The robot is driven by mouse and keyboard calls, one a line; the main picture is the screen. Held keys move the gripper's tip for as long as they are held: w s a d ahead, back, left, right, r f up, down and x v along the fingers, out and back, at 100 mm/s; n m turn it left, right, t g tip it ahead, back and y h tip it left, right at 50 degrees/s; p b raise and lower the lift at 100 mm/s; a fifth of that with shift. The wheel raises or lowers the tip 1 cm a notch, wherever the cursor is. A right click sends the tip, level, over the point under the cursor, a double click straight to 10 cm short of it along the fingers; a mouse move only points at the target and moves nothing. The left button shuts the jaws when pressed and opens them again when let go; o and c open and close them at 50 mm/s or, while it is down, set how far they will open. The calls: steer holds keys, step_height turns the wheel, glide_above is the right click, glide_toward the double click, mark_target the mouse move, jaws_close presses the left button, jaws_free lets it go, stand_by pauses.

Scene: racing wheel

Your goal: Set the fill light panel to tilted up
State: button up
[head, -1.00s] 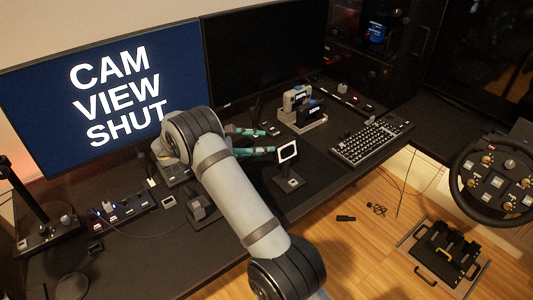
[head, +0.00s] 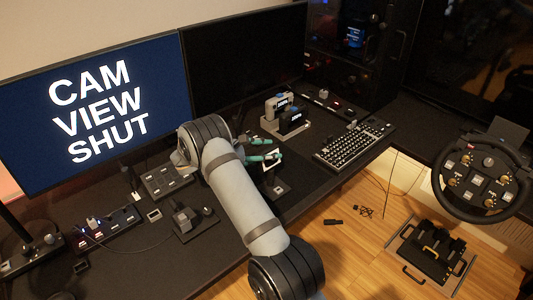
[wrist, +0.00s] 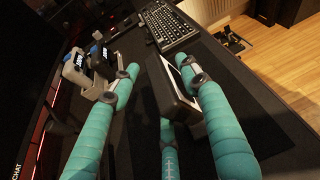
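The fill light panel (head: 272,160) is a small dark panel with a white-edged face on a short stand on the desk, partly covered by one finger in the head view. My gripper (head: 267,148) has teal padded fingers reaching to it. In the wrist view the panel (wrist: 180,88) appears as a tilted dark slab with a pale face, between the spread fingers. It lies close against the right finger and well apart from the left one. Whether the right finger touches it is unclear. The fingers are open. The panel's exact tilt is hard to tell.
A grey dock with dark devices (head: 286,122) stands behind the fingers. A keyboard (head: 354,144) lies to the right. Button boxes (head: 166,182) and a small dark device (head: 190,218) stand to the left. Monitors (head: 247,58) line the back. The steering wheel (head: 480,178) is far right.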

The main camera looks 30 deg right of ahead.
steer(key=c, duration=1)
jaws_close()
